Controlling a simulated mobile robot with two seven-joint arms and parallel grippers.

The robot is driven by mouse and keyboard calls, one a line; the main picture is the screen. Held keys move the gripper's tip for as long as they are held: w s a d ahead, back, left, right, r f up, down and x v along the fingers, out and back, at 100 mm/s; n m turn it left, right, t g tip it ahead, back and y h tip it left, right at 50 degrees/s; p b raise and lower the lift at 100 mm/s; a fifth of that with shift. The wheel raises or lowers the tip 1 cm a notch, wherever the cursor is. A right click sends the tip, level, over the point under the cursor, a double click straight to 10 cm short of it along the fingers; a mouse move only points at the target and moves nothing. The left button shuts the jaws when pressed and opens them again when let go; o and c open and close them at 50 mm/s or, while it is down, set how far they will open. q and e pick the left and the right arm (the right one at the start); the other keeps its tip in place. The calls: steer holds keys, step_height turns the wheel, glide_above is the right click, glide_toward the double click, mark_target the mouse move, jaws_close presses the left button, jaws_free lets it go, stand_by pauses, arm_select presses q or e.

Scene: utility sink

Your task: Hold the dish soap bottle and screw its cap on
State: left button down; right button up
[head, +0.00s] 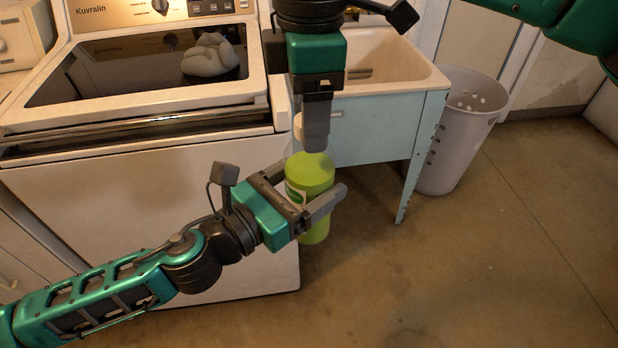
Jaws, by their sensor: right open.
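The dish soap bottle (311,176) is yellow-green with a white label and is roughly upright in front of the washer. My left gripper (314,190) comes in from the left and has its fingers on either side of the bottle's body, holding it. My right gripper (315,143) points straight down just above the bottle's top. It is open, but its fingers overlap in this view. A whitish rounded piece (297,127), perhaps the cap, shows partly beside the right gripper's fingers. The bottle's neck is hidden behind those fingers, so I cannot tell whether the piece touches the bottle.
A white washer (150,220) stands at left, with a grey lumpy object (209,57) on its lid. A utility sink (385,65) on a worn blue stand is behind my grippers. A grey perforated basket (455,135) stands right of it. The floor at right is clear.

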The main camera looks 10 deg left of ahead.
steer(key=c, duration=1.1)
steer(key=o, duration=1.2)
steer(key=shift+r, duration=0.1)
step_height(320, 180, up, 12)
steer(key=shift+f, duration=0.1)
